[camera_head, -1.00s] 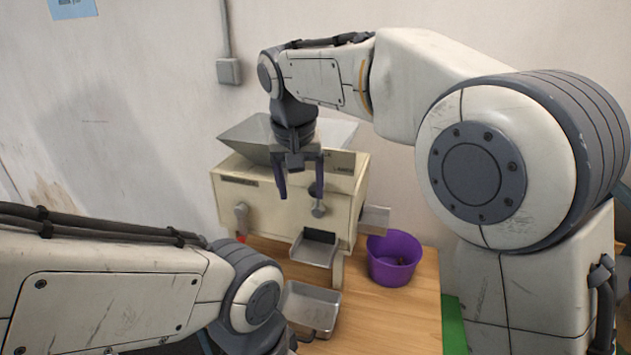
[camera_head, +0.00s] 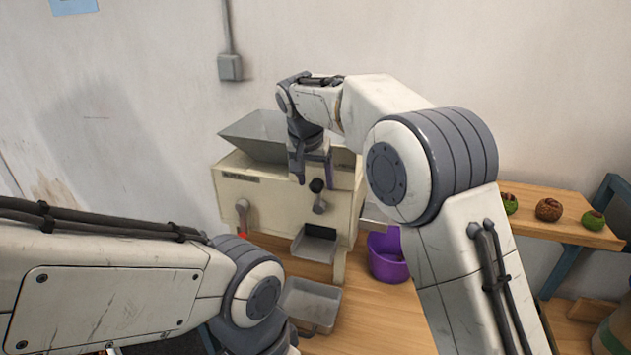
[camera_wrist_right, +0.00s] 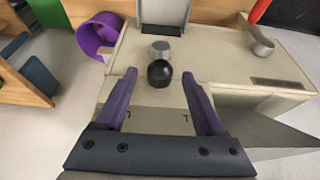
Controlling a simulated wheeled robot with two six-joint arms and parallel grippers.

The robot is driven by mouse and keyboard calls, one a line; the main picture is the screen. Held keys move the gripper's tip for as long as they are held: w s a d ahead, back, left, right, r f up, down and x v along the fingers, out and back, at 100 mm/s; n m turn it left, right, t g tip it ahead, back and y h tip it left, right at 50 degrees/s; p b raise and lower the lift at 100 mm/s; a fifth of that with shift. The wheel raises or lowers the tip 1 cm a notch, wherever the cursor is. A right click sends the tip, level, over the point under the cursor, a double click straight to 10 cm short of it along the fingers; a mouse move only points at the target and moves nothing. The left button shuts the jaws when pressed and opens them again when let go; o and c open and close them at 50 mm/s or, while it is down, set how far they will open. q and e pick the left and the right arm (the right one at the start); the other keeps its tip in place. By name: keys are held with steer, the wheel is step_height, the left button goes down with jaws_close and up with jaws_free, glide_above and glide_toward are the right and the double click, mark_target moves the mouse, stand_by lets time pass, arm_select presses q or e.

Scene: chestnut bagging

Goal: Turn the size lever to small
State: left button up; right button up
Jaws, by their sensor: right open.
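The cream sorting machine (camera_head: 270,205) stands on the wooden table. On its front is a lever with a black ball knob (camera_head: 316,186) and a silver hub (camera_head: 320,205); I take it for the size lever. My right gripper (camera_head: 313,174) is open and empty just above it. In the right wrist view the black knob (camera_wrist_right: 159,73) lies between the fingertips of the right gripper (camera_wrist_right: 159,84), with a gap on each side. Another lever, with a red end (camera_head: 242,236), hangs at the machine's left. Of my left arm only links show; its gripper is out of view.
A metal chute (camera_head: 315,246) sits below the lever, with a metal tray (camera_head: 311,303) lower on the table. A purple bucket (camera_head: 388,262) stands right of the machine, partly behind my right arm. A metal hopper (camera_head: 262,135) tops the machine.

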steer(key=shift+w+f, duration=0.15)
steer(key=shift+f, duration=0.35)
steer(key=shift+c, duration=0.3)
jaws_close()
steer(key=shift+d+r, duration=0.1)
stand_by(0.8)
